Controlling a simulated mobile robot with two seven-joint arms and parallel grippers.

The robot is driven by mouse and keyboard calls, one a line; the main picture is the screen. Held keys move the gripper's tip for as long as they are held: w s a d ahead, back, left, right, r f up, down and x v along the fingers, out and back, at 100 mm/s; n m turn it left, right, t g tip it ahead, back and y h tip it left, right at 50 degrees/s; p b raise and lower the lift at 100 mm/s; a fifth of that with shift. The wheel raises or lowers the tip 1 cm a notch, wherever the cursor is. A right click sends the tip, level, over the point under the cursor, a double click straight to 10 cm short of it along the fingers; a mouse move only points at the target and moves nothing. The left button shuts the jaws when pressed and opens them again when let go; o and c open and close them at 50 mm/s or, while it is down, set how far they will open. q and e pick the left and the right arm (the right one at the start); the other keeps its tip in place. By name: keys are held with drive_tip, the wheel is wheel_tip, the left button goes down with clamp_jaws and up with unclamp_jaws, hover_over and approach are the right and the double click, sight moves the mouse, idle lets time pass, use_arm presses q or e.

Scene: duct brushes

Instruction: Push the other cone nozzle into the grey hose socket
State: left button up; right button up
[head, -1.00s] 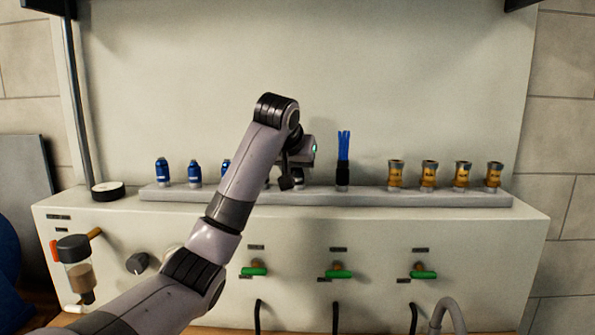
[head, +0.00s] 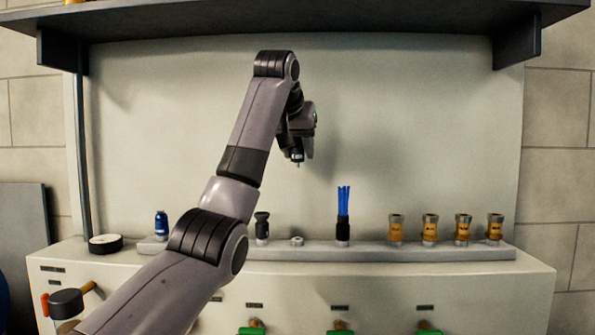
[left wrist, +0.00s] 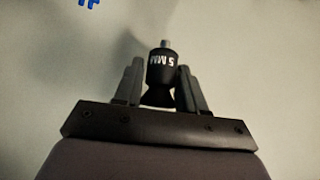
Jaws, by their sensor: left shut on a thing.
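My left gripper (head: 297,150) is raised above the rail, in front of the pale back panel. In the left wrist view, its fingers (left wrist: 160,88) are shut on a black cone nozzle (left wrist: 160,68) marked "5 MM", with a small grey tip showing beyond the fingers. The held nozzle shows small and dark in the head view (head: 297,156), pointing down. Another black nozzle (head: 262,227) stands upright on the rail. The grey hose socket is not in view. My right gripper is not in view.
The grey rail (head: 375,254) bears a bare seat (head: 297,241), a blue-bristled brush (head: 343,214), several brass fittings (head: 430,229) and a blue fitting (head: 162,225). A dark shelf (head: 330,22) overhangs above. Green-handled valves (head: 341,331) show at the bottom edge.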

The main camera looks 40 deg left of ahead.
use_arm(q)
drive_tip(key=shift+r, duration=1.65)
